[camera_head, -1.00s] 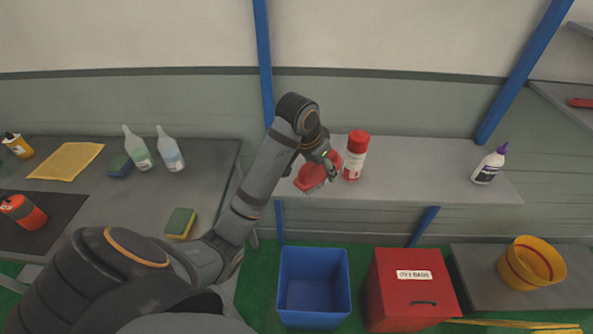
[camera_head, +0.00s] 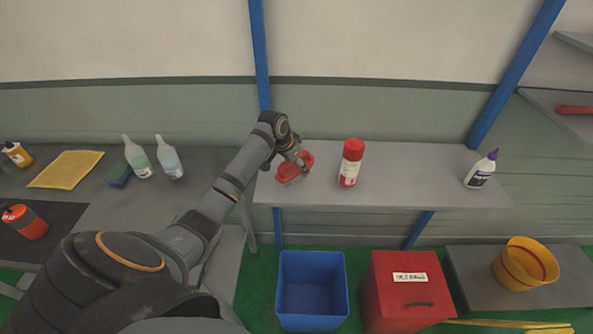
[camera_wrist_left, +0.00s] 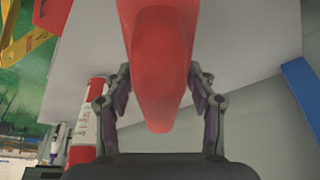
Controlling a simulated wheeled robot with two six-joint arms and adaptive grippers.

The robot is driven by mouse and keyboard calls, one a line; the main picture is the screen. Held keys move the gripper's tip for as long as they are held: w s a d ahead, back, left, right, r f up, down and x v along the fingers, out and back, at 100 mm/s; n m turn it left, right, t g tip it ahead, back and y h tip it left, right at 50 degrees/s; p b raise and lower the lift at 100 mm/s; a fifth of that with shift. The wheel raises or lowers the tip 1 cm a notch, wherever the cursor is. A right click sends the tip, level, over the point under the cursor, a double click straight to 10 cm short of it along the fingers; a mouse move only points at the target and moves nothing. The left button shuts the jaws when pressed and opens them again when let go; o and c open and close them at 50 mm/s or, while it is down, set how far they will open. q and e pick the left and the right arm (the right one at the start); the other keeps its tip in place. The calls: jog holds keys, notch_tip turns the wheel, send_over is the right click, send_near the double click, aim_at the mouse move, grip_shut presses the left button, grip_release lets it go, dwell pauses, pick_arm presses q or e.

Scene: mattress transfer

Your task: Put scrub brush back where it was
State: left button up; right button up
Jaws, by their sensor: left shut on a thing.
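The red scrub brush (camera_head: 293,170) is at the left end of the grey wall shelf (camera_head: 420,180). My left gripper (camera_head: 300,163) is shut on it. In the left wrist view the red brush (camera_wrist_left: 158,60) fills the space between the two fingers (camera_wrist_left: 160,100), its rounded end toward the palm. The grey shelf surface lies behind it. I cannot tell whether the brush touches the shelf. My right gripper is not in view.
A red-capped can (camera_head: 351,163) stands close right of the brush. A purple-capped bottle (camera_head: 481,170) stands at the shelf's right. Between them the shelf is clear. A blue bin (camera_head: 312,318) and red box (camera_head: 408,292) are below. Bottles (camera_head: 138,158) stand on the left table.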

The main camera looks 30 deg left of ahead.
aim_at(296, 172)
pick_arm(q)
jog(key=shift+w+a+f, duration=0.1)
jog(key=shift+a+f, duration=0.1)
jog(key=shift+f, duration=0.05)
notch_tip(296, 172, down, 2)
jog(key=shift+f+p, duration=0.2)
jog(key=shift+p, duration=0.8)
jog(key=shift+f, duration=0.35)
jog(key=shift+f, duration=0.1)
jog(key=o, duration=1.1)
